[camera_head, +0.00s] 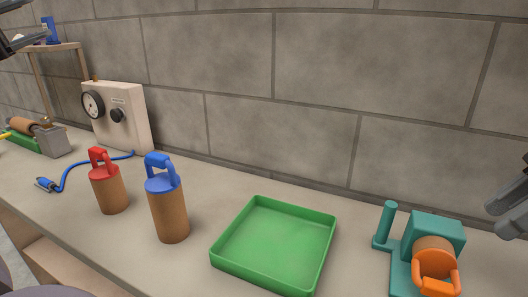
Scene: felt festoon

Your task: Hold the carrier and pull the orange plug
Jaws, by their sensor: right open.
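The teal carrier (438,228) stands at the right end of the counter, with an upright round post (385,225) on its left side. The orange plug (436,270) sits in the carrier's front, its looped handle facing me and a brown cork-like body behind it. My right gripper (510,195) is open at the right edge, above and to the right of the carrier, apart from it and partly cut off. My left gripper (18,42) shows only in part at the top left corner, far from the carrier; its jaws cannot be made out.
A green tray (272,243), empty, lies left of the carrier. Blue-handled (168,210) and red-handled (108,187) cork plugs stand further left. A gauge box (122,117) with a blue cable (75,172) stands near the wall. A grey block wall (330,80) bounds the back.

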